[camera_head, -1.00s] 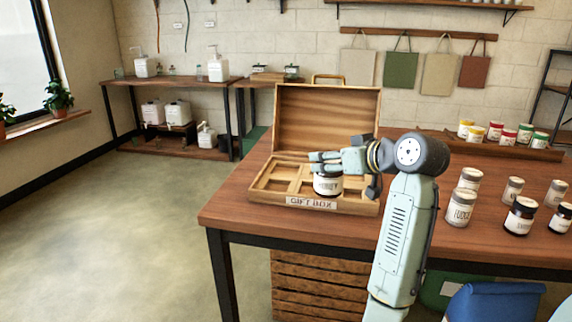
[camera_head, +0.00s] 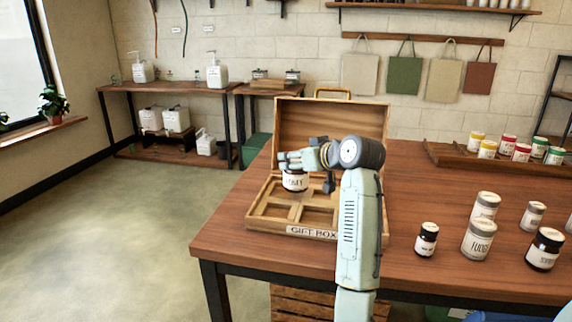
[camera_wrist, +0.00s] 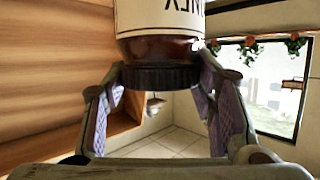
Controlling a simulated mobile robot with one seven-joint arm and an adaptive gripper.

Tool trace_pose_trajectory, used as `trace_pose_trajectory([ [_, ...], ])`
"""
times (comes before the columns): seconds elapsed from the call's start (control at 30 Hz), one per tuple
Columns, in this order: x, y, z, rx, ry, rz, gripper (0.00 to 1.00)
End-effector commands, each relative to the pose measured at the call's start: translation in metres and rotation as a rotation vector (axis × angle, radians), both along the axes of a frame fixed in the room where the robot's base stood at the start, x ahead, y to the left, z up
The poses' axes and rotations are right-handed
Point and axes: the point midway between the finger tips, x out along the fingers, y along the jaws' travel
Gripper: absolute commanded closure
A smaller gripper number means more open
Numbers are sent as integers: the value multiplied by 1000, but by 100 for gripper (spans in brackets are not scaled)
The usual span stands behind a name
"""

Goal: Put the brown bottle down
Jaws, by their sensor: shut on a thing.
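The brown bottle (camera_head: 295,181), a short jar with a white label, hangs upright below my gripper (camera_head: 290,163). In the wrist view the brown bottle (camera_wrist: 160,48) shows brown glass, a white label and a dark ribbed cap, with the fingers of my gripper (camera_wrist: 163,90) on both sides of the cap. My gripper is shut on it. The open wooden gift box (camera_head: 262,223) lies under it, and the bottle is over the back left compartments. Whether its base touches the box is hard to tell.
The box's raised lid (camera_head: 330,122) stands just behind my gripper. To the right are a small dark jar (camera_head: 427,240), a fudge jar (camera_head: 478,240), another dark jar (camera_head: 544,250) and pale jars. A wooden tray (camera_head: 450,158) holds colored cans at the back right.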

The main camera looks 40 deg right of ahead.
Motion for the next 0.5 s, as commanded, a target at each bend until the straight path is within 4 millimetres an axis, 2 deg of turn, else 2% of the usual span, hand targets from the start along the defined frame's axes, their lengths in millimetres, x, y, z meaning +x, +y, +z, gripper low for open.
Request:
trace_pose_trajectory([
  [0.1, 21, 2, 1, -1, -2, 0, 90],
  [0.4, 44, 3, -1, -1, -3, 0, 90],
  [0.5, 44, 2, -19, 2, 0, -2, 90],
])
